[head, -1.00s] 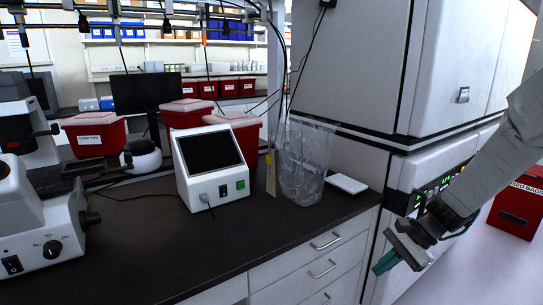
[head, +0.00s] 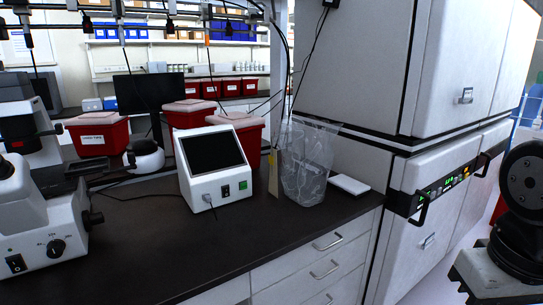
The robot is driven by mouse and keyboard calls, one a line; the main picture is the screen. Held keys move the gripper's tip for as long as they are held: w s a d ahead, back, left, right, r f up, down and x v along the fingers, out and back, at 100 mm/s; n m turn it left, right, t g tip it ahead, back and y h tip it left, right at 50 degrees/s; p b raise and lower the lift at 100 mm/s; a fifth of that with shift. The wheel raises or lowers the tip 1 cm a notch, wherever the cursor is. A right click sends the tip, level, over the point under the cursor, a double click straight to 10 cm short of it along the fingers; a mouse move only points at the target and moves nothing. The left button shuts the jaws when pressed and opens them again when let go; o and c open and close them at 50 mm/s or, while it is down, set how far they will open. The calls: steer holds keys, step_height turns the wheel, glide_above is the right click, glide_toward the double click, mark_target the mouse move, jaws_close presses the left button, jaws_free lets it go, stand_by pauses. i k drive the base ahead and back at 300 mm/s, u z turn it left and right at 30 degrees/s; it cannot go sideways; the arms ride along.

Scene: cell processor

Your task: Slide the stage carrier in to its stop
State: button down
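I cannot pick out the stage carrier for certain. A white microscope-like instrument (head: 45,235) with a black knob and switch stands at the left, cut off by the picture edge.
On the dark bench (head: 140,235) stand a white box with a black screen (head: 210,158), a clear bag-lined bin (head: 306,165), a white pad (head: 349,185) and red bins (head: 97,138). A tall white cabinet (head: 350,70) bounds the right. The bench front is clear.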

mark_target(101, 161)
steer(key=u, duration=1.4)
steer(key=k, duration=0.5)
steer(key=z, duration=0.7)
steer(key=i, duration=1.35)
steer(key=u, duration=0.4)
